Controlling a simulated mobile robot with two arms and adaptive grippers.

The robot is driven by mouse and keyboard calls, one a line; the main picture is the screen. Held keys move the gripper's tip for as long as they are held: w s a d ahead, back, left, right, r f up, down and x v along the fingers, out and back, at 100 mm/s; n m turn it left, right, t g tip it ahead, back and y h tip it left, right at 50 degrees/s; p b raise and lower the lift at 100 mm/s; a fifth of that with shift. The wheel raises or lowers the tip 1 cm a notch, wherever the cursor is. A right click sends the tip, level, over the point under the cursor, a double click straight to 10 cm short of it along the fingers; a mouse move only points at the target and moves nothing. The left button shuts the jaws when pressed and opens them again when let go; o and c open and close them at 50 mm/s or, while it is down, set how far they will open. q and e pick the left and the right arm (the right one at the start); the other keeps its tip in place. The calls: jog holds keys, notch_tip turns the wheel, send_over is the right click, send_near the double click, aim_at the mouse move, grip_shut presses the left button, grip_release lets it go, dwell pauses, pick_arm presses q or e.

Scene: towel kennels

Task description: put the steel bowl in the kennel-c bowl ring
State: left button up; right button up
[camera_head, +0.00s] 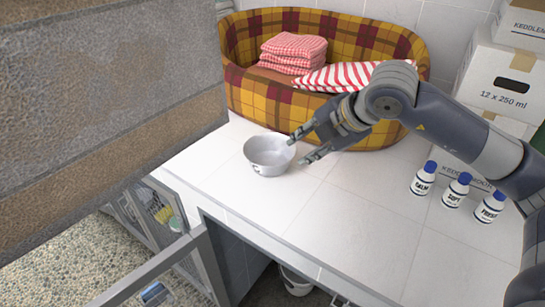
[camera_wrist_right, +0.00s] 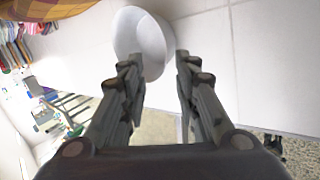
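The steel bowl (camera_head: 268,155) stands upright and empty on the white tiled counter (camera_head: 350,225), near its left edge. It also shows in the right wrist view (camera_wrist_right: 146,45), beyond the fingers and a little left of the middle. My right gripper (camera_head: 302,150) is open just right of the bowl, its fingers pointing at the rim. In the right wrist view the two fingers (camera_wrist_right: 158,65) are spread, and nothing is held between them. I cannot tell whether the left finger touches the bowl. My left gripper is not in view. No bowl ring can be made out.
A plaid pet bed (camera_head: 250,95) with folded red towels (camera_head: 293,50) and a striped cushion (camera_head: 350,74) sits behind the bowl. Several white bottles (camera_head: 455,190) and cardboard boxes (camera_head: 500,80) stand at right. A large brown-grey panel (camera_head: 90,110) blocks the upper left. The front counter is clear.

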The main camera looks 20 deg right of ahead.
jog(key=p+x, duration=0.1)
jog(key=x, duration=0.3)
jog(key=p+x, duration=0.2)
jog(key=x, duration=0.2)
jog(key=shift+s+d+f, duration=0.15)
jog(key=shift+s, duration=0.1)
jog(key=shift+w+f, duration=0.2)
jog(key=shift+f, duration=0.1)
jog(key=shift+s, duration=0.1)
grip_shut()
jog(key=shift+r, duration=0.1)
